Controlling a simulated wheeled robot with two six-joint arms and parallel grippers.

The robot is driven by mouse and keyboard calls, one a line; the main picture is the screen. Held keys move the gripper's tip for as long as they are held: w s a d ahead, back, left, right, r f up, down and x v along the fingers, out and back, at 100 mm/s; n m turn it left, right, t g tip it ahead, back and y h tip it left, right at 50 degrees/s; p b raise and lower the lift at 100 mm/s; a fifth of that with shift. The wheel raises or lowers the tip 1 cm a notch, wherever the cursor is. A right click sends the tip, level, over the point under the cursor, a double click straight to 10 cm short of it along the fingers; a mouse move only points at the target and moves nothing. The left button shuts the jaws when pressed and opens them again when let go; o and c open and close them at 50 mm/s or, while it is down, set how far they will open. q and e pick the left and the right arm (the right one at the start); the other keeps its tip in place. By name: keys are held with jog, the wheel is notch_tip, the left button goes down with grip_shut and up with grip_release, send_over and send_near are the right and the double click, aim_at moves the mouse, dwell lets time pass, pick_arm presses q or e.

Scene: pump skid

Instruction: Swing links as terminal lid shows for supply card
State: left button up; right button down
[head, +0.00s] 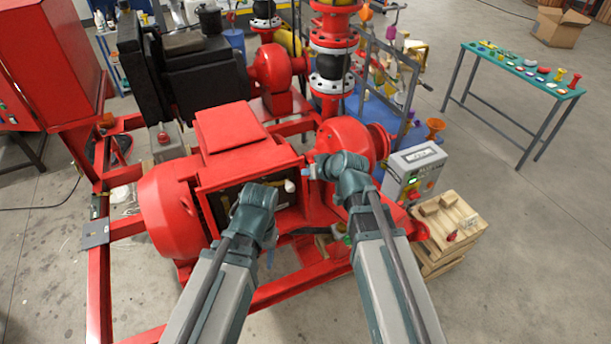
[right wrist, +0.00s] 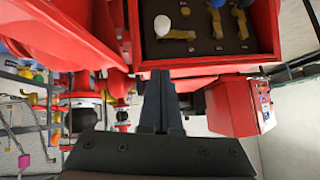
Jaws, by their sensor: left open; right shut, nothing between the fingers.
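The red motor's terminal box (head: 295,165) is open at the front, with a dark inside. In the right wrist view, yellow-brass links (right wrist: 178,36) lie on its black board, one with a white knob (right wrist: 162,25). A blue knob (right wrist: 216,3) and another link (right wrist: 241,22) sit to the right. The red lid (head: 232,125) sits above the box; any diagram on it is not visible. My left gripper (head: 262,188) is open at the box front, its fingers mostly hidden by my wrist. My right gripper (head: 309,172) is shut and empty beside the box's right edge; its fingers (right wrist: 160,90) show below the board.
A grey control box (head: 417,165) with a small green display and a white card (head: 420,155) stands right of the motor; the card's text is unreadable. A wooden pallet (head: 447,222) is beside it. A green-topped table (head: 525,70) stands far right. Floor between is clear.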

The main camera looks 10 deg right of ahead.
jog(key=w+a+f+b, duration=0.3)
jog(key=w+f+b, duration=0.2)
jog(key=f+b, duration=0.4)
jog(key=shift+w+a+f, duration=0.35)
jog(key=shift+w+f, duration=0.05)
jog(key=shift+f, duration=0.1)
jog(key=shift+f+b, duration=0.1)
jog(key=shift+b, duration=0.2)
